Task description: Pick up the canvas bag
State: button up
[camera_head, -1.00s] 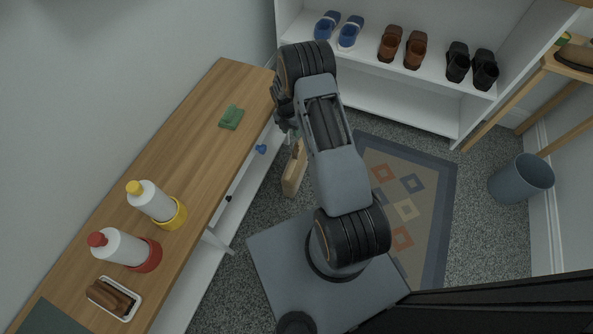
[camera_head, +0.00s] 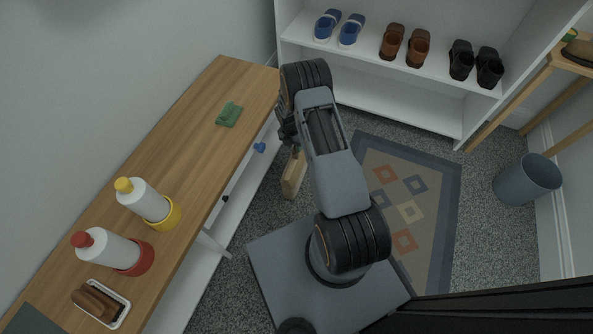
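A tan, upright object (camera_head: 293,178), which looks like the canvas bag, shows beside the wooden counter, low near the grey floor. Its upper part is partly hidden by my arm. I cannot tell whether it hangs or stands. My gripper (camera_head: 287,133) is at the far end of the arm, just above the tan object and beside the counter's edge. Its fingers are dark, small and mostly hidden, so I cannot tell whether they are open or touch the bag.
The wooden counter (camera_head: 190,120) holds a green cloth (camera_head: 229,114), two capped bottles and a brush tray. A shoe shelf (camera_head: 370,53) stands behind; a bin (camera_head: 527,180) is at right.

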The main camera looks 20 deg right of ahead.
jog(key=shift+c, duration=0.5)
grip_shut()
dwell(0.9)
